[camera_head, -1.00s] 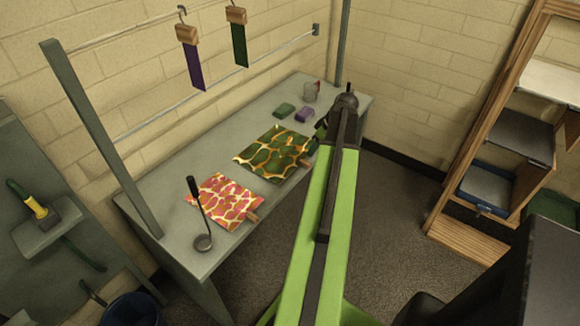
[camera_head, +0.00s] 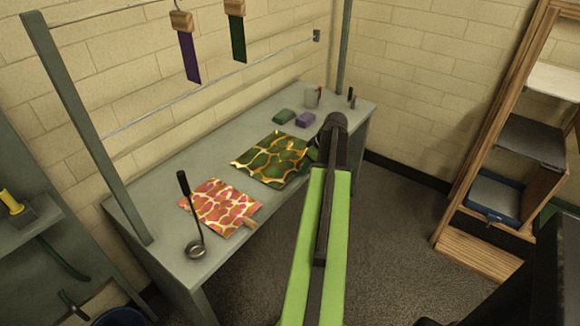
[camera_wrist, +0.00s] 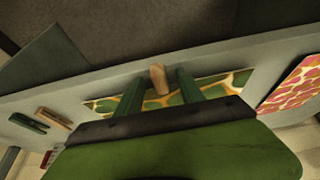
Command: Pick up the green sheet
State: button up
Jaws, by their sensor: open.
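The green sheet (camera_head: 265,160), dark green with yellow-orange veins, lies flat on the grey bench (camera_head: 165,180) in the head view. The end of my arm covers its right edge. In the wrist view the green sheet (camera_wrist: 217,87) lies beneath my gripper (camera_wrist: 160,76). The two green fingers are apart, one on each side of a wooden tab (camera_wrist: 158,78) at the sheet's edge. I cannot tell whether they touch the tab. In the head view the fingers are mostly hidden by the arm.
A pink and yellow sheet (camera_head: 215,205) lies nearer, with a ladle (camera_head: 195,248) beside it. Strips hang above the bench. A wooden shelf rack (camera_head: 485,252) stands right.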

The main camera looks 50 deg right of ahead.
grip_shut()
jog(key=shift+r, duration=0.1)
jog(key=shift+r+p, duration=0.55)
jog(key=shift+p, duration=0.05)
notch_tip(320, 180, up, 4)
jog(key=p, duration=0.4)
jog(key=s+d+r+p, duration=0.5)
jog(key=s+d, duration=0.2)
jog(key=d, duration=0.2)
jog(key=shift+r+p, duration=0.4)
jog(key=shift+s+d, duration=0.1)
jog(key=shift+s, duration=0.1)
